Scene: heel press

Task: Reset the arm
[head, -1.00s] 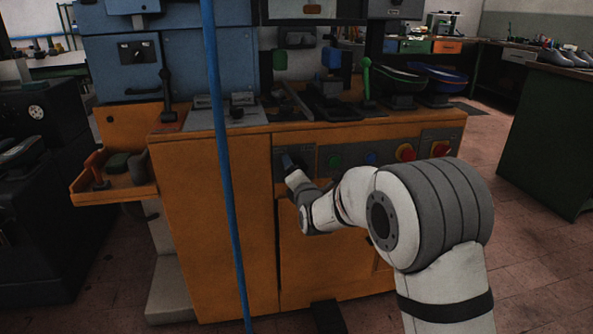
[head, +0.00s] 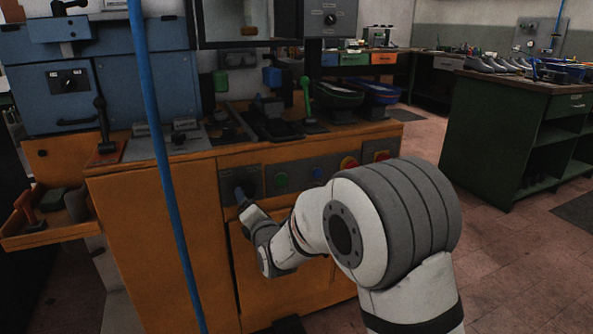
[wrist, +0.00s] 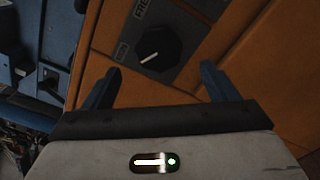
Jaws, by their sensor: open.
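My arm reaches toward the front panel of the orange heel press machine (head: 140,245). My gripper (head: 240,194) is small in the head view, close to the left end of the grey control panel. In the wrist view my gripper (wrist: 158,85) is open, with its two blue fingers apart and nothing between them. Beyond the fingers is a black rotary knob (wrist: 158,55) with a white pointer line, on a grey plate. The fingers stand on either side of the knob in the picture; I cannot tell the remaining distance.
The control panel also carries a green button (head: 281,180), a blue button (head: 318,174) and red knobs on yellow (head: 349,163). A blue pole (head: 165,170) stands in front at left. A green workbench (head: 490,130) is at right, with open floor before it.

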